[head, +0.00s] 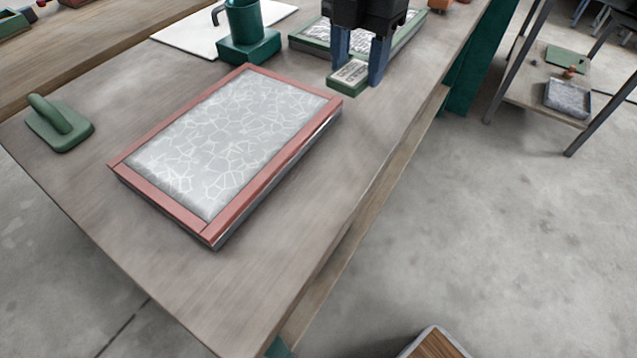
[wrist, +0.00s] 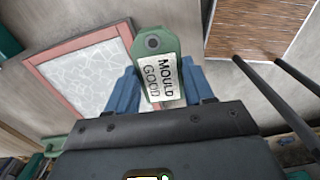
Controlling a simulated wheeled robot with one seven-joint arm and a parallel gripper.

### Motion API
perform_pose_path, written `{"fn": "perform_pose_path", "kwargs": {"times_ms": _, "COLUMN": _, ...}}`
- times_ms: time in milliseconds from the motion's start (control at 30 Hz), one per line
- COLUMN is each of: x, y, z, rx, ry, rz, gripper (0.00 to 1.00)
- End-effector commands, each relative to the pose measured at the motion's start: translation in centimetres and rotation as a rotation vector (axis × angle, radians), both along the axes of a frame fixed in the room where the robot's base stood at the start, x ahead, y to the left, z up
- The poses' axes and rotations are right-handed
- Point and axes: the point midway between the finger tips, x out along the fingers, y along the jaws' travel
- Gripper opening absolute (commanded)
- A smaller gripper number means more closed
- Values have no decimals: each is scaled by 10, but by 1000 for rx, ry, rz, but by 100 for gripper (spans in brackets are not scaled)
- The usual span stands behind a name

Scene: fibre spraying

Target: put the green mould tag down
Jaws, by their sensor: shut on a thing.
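The green mould tag (head: 349,77) has a white label and is held between the blue fingers of my gripper (head: 358,80). In the wrist view the tag (wrist: 160,70) shows a dark round hole at its far end and the words "MOULD GOOD". The gripper is shut on it, with the blue fingers (wrist: 158,95) on either side. In the head view the tag is over the bench, just beyond the right far corner of the red-framed mould (head: 276,80). I cannot tell whether it touches the bench top.
A green-framed panel (head: 301,41) lies behind my gripper, partly hidden by it. A green cup on a block (head: 249,50) stands on the left of it, by a white sheet (head: 190,37). A green float (head: 60,125) lies at left. Bench top (head: 370,130) right of the mould is clear.

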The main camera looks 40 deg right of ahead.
Motion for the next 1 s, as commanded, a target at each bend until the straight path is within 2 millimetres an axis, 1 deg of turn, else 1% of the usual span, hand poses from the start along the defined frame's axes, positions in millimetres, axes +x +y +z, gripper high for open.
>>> {"fn": "perform_pose_path", "kwargs": {"times_ms": 100, "x": -7, "y": 7, "z": -4, "rx": 0, "ry": 0, "rz": 77, "gripper": 23}}
{"fn": "perform_pose_path", "kwargs": {"times_ms": 233, "x": -14, "y": 23, "z": -13, "rx": 0, "ry": 0, "rz": 97, "gripper": 23}}
{"fn": "perform_pose_path", "kwargs": {"times_ms": 500, "x": -35, "y": 75, "z": -46, "rx": 2, "ry": 1, "rz": 95, "gripper": 23}}
{"fn": "perform_pose_path", "kwargs": {"times_ms": 600, "x": -42, "y": 92, "z": -58, "rx": 1, "ry": 1, "rz": 94, "gripper": 23}}
{"fn": "perform_pose_path", "kwargs": {"times_ms": 700, "x": -46, "y": 105, "z": -66, "rx": 1, "ry": 0, "rz": 91, "gripper": 23}}
{"fn": "perform_pose_path", "kwargs": {"times_ms": 800, "x": -49, "y": 111, "z": -71, "rx": 1, "ry": -1, "rz": 89, "gripper": 23}}
{"fn": "perform_pose_path", "kwargs": {"times_ms": 933, "x": -50, "y": 114, "z": -76, "rx": 0, "ry": -1, "rz": 86, "gripper": 23}}
{"fn": "perform_pose_path", "kwargs": {"times_ms": 1000, "x": -50, "y": 113, "z": -83, "rx": 0, "ry": 0, "rz": 85, "gripper": 23}}
